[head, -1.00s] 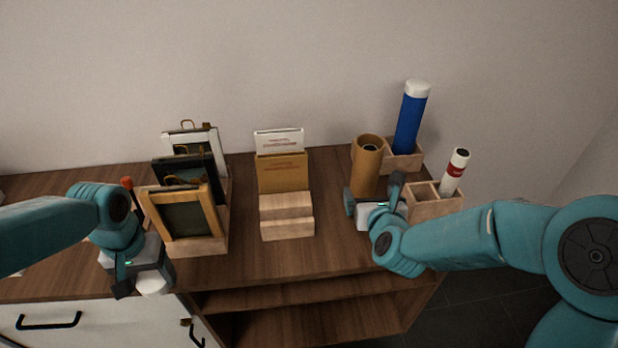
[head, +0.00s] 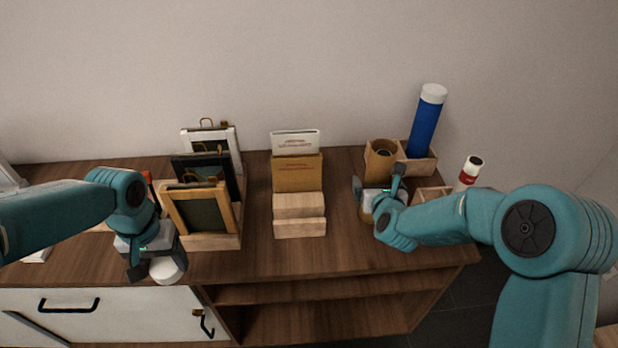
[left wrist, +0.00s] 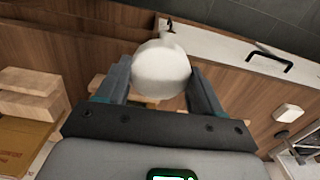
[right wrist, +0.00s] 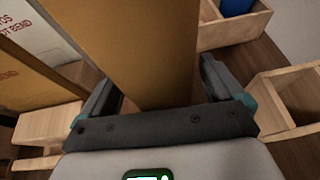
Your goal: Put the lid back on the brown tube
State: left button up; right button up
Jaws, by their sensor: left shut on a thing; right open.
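The brown tube (head: 381,163) stands at the right of the table with its open, dark top up. My right gripper (head: 380,193) is open, with its fingers on either side of the tube's lower part. The tube also fills the space between the fingers in the right wrist view (right wrist: 140,45); I cannot tell whether they touch it. The white round lid (head: 168,268) is held in my left gripper (head: 155,264), over the table's front left edge. In the left wrist view the lid (left wrist: 161,68) sits between the two fingers.
A wooden holder (head: 425,168) with a blue, white-capped tube (head: 425,125) stands at the back right. A red-and-white tube (head: 467,174) is to its right. A book stand (head: 300,228) is mid-table; framed pictures (head: 203,213) stand near my left gripper.

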jog(key=shift+c, duration=0.2)
jog(key=c, duration=1)
jog(key=shift+c, duration=0.2)
